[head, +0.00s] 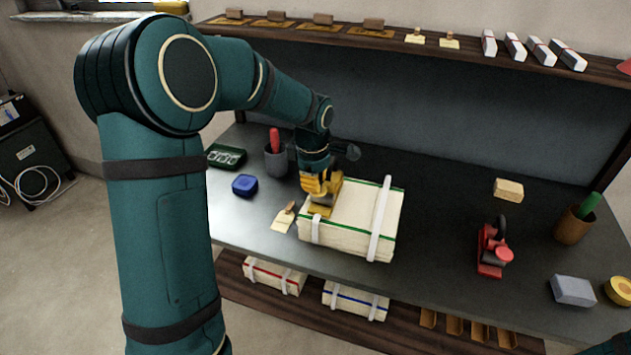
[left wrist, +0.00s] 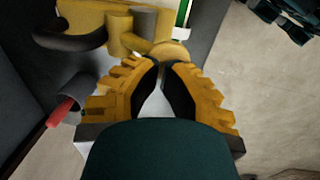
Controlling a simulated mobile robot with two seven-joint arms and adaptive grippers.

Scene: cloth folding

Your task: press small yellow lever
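A yellow tool (left wrist: 118,35) with a dark curved handle shows at the top of the left wrist view. Its small rounded yellow lever (left wrist: 172,50) lies right at my left fingertips; I cannot tell whether they touch it. My left gripper (left wrist: 161,64) points at the lever, its two yellow fingers with dark pads brought together at the tips, nothing seen between them. In the head view my left gripper (head: 319,186) is over the left end of a cream bundle with green edges (head: 355,212), and largely hides the yellow tool (head: 319,209). My right gripper is out of view.
A similar red tool (head: 492,252) stands at right on the dark bench. A grey cup with a red item (head: 276,160), a blue box (head: 244,185) and a tag (head: 283,218) lie near the left gripper. A shelf (head: 470,58) runs behind.

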